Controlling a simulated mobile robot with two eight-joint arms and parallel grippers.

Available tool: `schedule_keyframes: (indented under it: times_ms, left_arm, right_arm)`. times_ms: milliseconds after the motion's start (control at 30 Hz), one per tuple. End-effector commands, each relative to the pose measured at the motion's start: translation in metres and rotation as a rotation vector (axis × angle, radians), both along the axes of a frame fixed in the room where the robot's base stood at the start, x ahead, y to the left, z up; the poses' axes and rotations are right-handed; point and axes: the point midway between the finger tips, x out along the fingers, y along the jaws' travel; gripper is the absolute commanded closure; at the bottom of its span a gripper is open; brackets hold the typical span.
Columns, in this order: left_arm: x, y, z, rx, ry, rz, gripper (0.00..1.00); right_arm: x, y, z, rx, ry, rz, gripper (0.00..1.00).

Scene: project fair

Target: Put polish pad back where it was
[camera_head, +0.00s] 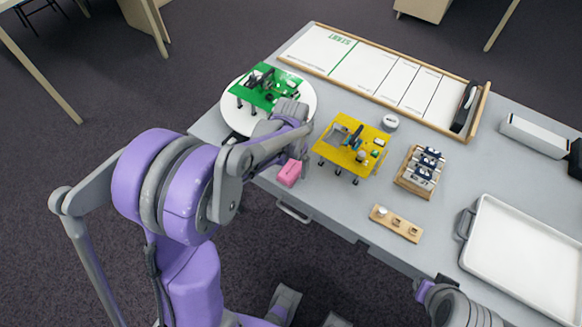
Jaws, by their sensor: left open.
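A small pink block (289,173), which looks like the polish pad, is at the table's near left edge, just below my left gripper. My left gripper (303,164) is open, with its fingers pointing down close beside the block. The arm partly hides the fingers, and I cannot tell whether they touch the block. My right gripper is out of view; only a part of the right arm shows at the bottom right.
A round white turntable (233,116) carries a green board (262,92). A yellow board (340,150), wooden rack (404,184), wooden strip (396,223), white puck (390,122), white tray (520,257) and long framed panel (363,66) occupy the grey table (468,170).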

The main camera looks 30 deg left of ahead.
Motion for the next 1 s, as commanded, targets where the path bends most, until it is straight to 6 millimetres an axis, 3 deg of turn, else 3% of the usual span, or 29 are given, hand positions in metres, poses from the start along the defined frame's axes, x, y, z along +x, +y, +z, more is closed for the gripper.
schedule_keyframes:
  times_ms: [300, 633, 767, 1000]
  left_arm:
    - [0.0, 0.0, 0.071, 0.0, 0.0, 0.0, 0.01]
    - [-0.006, -0.003, 0.105, 0.002, -0.012, 0.001, 0.01]
    - [-0.029, -0.016, 0.115, 0.009, -0.07, 0.01, 0.01]
    - [-0.104, -0.048, 0.12, 0.01, -0.264, 0.041, 0.01]
  right_arm:
    - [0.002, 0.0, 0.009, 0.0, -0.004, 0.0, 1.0]
    - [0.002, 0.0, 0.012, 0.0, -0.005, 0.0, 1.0]
    - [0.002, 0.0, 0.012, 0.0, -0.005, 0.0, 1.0]
    - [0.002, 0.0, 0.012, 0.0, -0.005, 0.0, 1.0]
